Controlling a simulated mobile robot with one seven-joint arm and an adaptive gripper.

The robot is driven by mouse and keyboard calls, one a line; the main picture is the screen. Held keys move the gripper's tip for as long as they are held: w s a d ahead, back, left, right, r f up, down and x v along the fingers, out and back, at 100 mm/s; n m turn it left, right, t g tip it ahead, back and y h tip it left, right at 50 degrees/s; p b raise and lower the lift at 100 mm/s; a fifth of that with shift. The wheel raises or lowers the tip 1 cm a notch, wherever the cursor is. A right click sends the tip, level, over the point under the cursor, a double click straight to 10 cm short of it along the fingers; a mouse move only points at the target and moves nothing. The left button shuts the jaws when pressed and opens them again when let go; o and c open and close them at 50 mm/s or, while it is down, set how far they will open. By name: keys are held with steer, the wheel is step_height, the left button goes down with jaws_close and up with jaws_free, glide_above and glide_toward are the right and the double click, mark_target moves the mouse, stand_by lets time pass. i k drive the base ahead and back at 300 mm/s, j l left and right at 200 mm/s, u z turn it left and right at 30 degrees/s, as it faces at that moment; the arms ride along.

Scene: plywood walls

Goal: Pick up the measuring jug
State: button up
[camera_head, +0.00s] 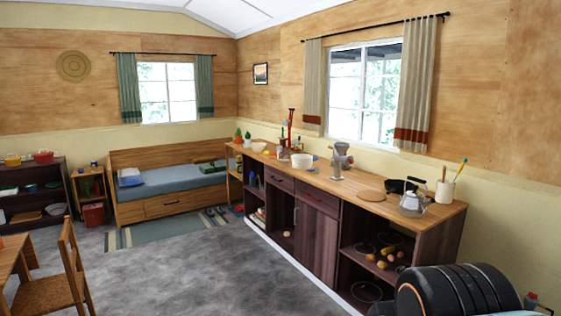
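I cannot make out a measuring jug for certain. A white round container (302,161) stands on the long wooden counter (320,182), but it is too small to tell whether it is a jug. A clear or silvery kettle-like vessel (412,203) with a handle stands near the counter's close end. A white pot (445,190) holding utensils is just right of it. A black, rounded part of my arm fills the lower right corner. My gripper's fingers do not show.
A dark pan (397,187), a round board (371,195) and a grey grinder (341,160) share the counter. Open shelves below hold several items. A bed (170,187) stands at the back, a wooden chair (62,275) at left. The grey floor between is clear.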

mark_target(285, 152)
steer(key=i+u, duration=0.7)
steer(key=i, duration=0.85)
steer(key=i+l+u, duration=0.1)
steer(key=i+u, duration=0.2)
steer(key=i, duration=0.85)
steer(key=i+z, duration=0.1)
steer(key=i, duration=1.1)
steer(key=i+z, duration=0.3)
steer(key=i, duration=0.2)
steer(key=i+j+z, duration=0.15)
steer(key=i+z, duration=0.15)
steer(key=i, duration=0.2)
steer(key=i+z, duration=0.25)
steer(key=i, duration=0.3)
steer(key=i+z, duration=0.3)
steer(key=i, duration=0.25)
